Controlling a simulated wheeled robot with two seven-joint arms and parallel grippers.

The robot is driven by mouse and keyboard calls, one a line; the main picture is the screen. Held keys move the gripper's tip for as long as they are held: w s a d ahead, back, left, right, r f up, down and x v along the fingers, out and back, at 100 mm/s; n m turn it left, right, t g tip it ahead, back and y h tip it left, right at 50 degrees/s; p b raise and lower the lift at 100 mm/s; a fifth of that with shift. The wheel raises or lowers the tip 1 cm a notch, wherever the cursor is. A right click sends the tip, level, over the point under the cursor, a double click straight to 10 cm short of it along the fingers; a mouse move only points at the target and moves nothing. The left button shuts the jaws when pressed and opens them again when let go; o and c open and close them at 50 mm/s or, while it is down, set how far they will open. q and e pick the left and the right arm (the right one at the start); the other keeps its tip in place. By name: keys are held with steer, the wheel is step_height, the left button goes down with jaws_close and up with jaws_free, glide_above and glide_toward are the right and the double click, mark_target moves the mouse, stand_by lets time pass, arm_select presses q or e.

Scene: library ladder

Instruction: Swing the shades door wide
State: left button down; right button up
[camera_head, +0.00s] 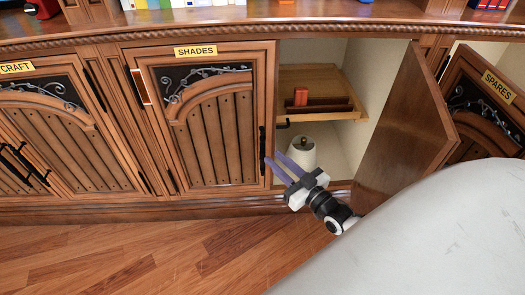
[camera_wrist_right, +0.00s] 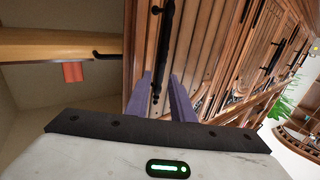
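The shades door (camera_head: 215,130) is a wooden panel with a yellow SHADES label (camera_head: 195,51). It looks shut in the head view. Its dark upright handle (camera_head: 263,150) is at its right edge; a dark handle (camera_wrist_right: 165,30) also shows ahead of the fingers in the wrist view. My right gripper (camera_head: 277,172) has two purple fingers, spread apart and empty, near the lower end of that handle. The fingers (camera_wrist_right: 160,98) also show in the wrist view, apart; I cannot tell whether they touch the door. My left gripper is not in view.
Right of the shades door is an open compartment with a shelf (camera_head: 325,80), a red block (camera_head: 300,96) and a pale lampshade-like object (camera_head: 302,152). An open door panel (camera_head: 408,130) stands at its right. The wooden floor (camera_head: 150,255) in front is clear.

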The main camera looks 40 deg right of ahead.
mark_target(264, 150)
steer(key=w+b, duration=0.2)
steer(key=w, duration=0.5)
steer(key=shift+w+a, duration=0.1)
steer(key=shift+a, duration=0.05)
jaws_close()
